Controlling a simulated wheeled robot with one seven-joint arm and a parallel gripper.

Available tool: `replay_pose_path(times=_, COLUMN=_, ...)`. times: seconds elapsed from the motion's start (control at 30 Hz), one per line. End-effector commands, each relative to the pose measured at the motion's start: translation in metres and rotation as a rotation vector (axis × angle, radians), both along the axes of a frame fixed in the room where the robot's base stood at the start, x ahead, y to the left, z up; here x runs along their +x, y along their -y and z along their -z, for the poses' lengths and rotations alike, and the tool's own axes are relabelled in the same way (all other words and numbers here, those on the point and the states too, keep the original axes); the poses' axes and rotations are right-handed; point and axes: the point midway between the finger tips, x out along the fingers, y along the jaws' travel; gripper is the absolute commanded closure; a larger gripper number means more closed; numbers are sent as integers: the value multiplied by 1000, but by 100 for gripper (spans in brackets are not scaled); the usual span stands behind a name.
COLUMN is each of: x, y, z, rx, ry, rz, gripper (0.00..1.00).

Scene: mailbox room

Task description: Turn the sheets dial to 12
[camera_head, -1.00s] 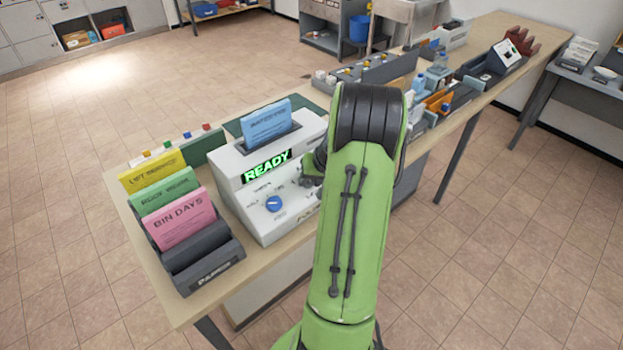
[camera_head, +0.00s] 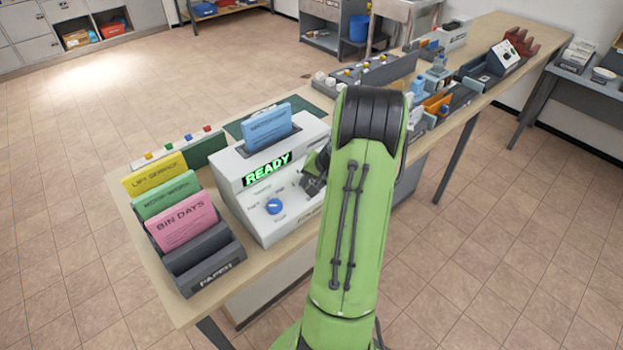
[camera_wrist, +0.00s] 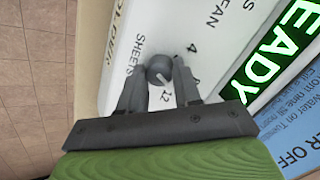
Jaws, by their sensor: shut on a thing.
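The sheets dial (camera_wrist: 157,64) is a small round grey knob with a pale line on its face, on the white machine (camera_head: 246,217). In the wrist view, "SHEETS" is printed beside it, with "4" above right and "12" just below it. The line slants down toward the "12"; I cannot tell whether it lines up exactly. My gripper (camera_wrist: 161,73) is shut on the dial, one finger on each side. In the head view my gripper (camera_head: 310,184) is at the machine's front and hides the dial.
The green display (camera_head: 267,168) reads READY. Blue paper (camera_head: 267,127) stands in the machine's top. A paper rack (camera_head: 215,270) with yellow, green and pink sheets stands to the left on the table.

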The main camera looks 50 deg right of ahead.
Motion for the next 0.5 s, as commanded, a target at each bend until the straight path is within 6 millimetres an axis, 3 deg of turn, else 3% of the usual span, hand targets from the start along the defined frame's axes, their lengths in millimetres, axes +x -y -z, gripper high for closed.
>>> replay_pose_path(times=0.5, x=-2, y=1, z=-1, rx=249, ry=55, rz=374, gripper=98)
